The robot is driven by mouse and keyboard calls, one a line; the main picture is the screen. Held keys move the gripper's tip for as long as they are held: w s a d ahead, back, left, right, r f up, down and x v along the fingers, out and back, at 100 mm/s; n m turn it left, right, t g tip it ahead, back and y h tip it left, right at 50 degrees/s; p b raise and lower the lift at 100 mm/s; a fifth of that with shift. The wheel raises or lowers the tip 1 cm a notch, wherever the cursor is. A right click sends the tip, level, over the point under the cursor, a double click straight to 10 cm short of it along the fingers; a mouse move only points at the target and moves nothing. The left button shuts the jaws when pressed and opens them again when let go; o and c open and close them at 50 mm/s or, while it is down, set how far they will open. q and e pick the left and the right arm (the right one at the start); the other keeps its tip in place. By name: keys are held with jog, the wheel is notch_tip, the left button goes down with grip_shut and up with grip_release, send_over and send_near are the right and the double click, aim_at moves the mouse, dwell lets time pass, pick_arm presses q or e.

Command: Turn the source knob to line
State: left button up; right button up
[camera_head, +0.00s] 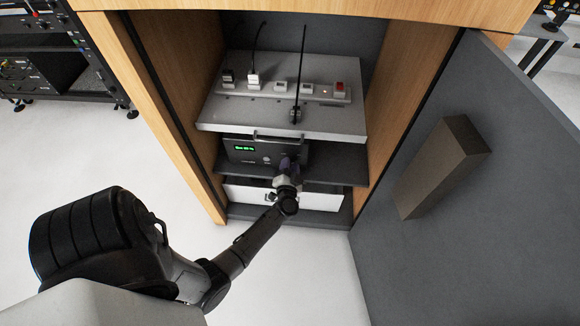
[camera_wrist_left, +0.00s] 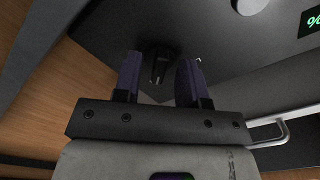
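A dark device (camera_head: 238,153) with a lit green display (camera_head: 244,149) sits on a shelf inside the cabinet. My left gripper (camera_head: 288,163) is at the right part of its front panel and hides that part in the head view. In the left wrist view a small black knob (camera_wrist_left: 160,66) stands on the dark panel, ahead of and between the two fingers of my left gripper (camera_wrist_left: 160,78). The fingers are apart, with gaps on both sides of the knob. Which setting the knob points to cannot be read. My right gripper is not in view.
Above is a grey unit (camera_head: 230,115) with several plugs and switches and a black antenna (camera_head: 301,70). Below is a white drawer front (camera_head: 322,200). Wooden walls (camera_head: 395,85) stand close on both sides. A grey door (camera_head: 490,150) with a block hangs open right.

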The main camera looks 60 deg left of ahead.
pick_arm(q)
grip_shut()
